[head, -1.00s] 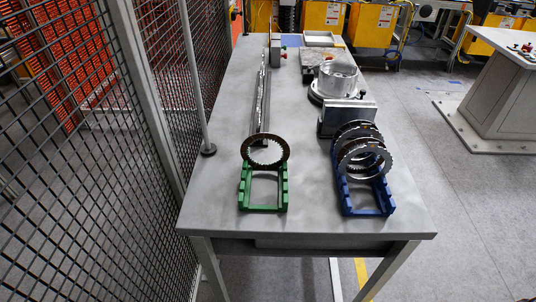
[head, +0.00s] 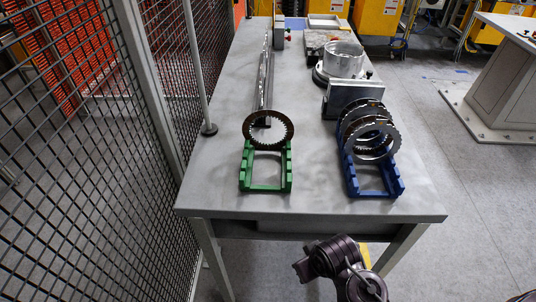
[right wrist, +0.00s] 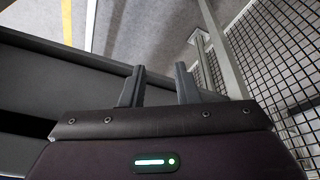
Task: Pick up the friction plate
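A dark brown toothed friction plate (head: 248,127) stands tilted at the back end of the green pallet (head: 265,188). Its middle is open and it rests in the pallet's slots. Several ring plates (head: 392,142), mostly steel-grey, stand in the blue pallet (head: 377,193) to the right. In the right wrist view my right gripper (right wrist: 159,82) has its two fingers apart with nothing between them. It faces the floor and fence side, with no plate in that view. Its fingers cannot be made out in the head view. My left gripper is not in view.
The grey table (head: 220,195) has clear room around the green pallet. A long metal rail (head: 264,80) lies behind it. A metal block (head: 352,93) and a round metal housing (head: 342,58) stand at the back right. A mesh fence (head: 80,160) runs along the left.

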